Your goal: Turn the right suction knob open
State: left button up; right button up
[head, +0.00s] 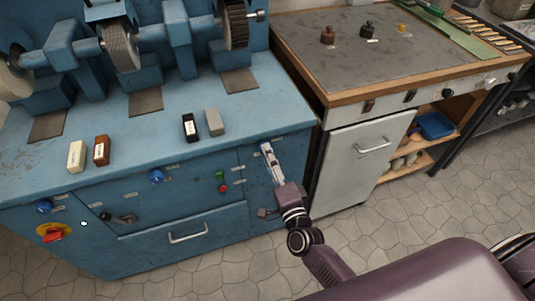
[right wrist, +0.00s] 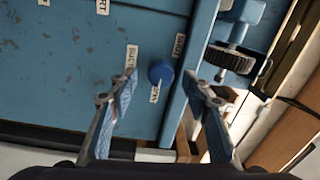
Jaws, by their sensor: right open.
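The right suction knob (right wrist: 161,73) is a round blue knob on the blue cabinet front in the right wrist view. In the head view my right gripper (head: 268,152) reaches up to the cabinet's right end and hides this knob. Which way the knob points cannot be made out. My left gripper is not in view.
Two other blue knobs, a middle one (head: 157,176) and a left one (head: 44,207), sit on the same front. Green and red buttons (head: 221,181) are left of my gripper. A wood-edged bench (head: 345,95) stands close at the right.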

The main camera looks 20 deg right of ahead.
jog(key=s, duration=1)
jog(key=shift+s+d+f, duration=0.15)
jog(key=shift+d, duration=0.05)
